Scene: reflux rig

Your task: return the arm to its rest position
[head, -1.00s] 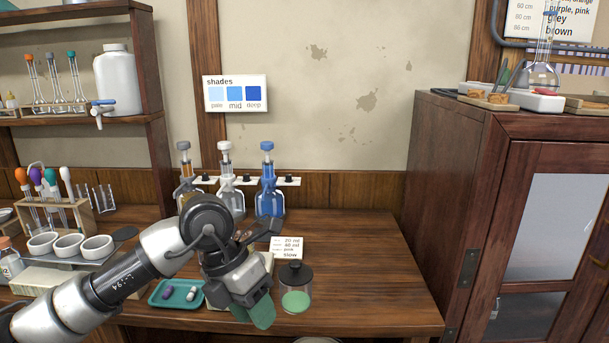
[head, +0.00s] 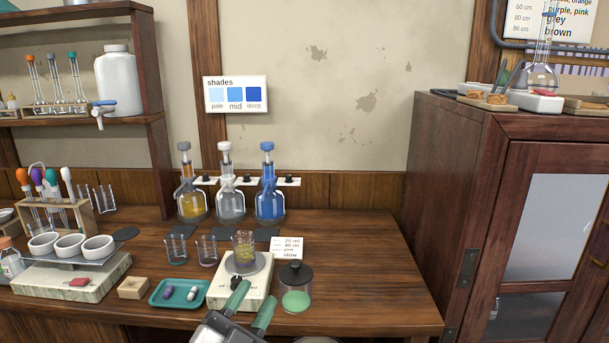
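My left gripper (head: 251,303) is at the bottom edge of the head view, in front of the hotplate. Its two green fingers are apart with nothing between them. Most of my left arm is out of the picture. My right gripper is not in view.
A teal tray (head: 159,301) with small items and a wooden block (head: 132,288) lie left. Flasks, including a blue one (head: 269,202), stand behind. The bench's right part is clear.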

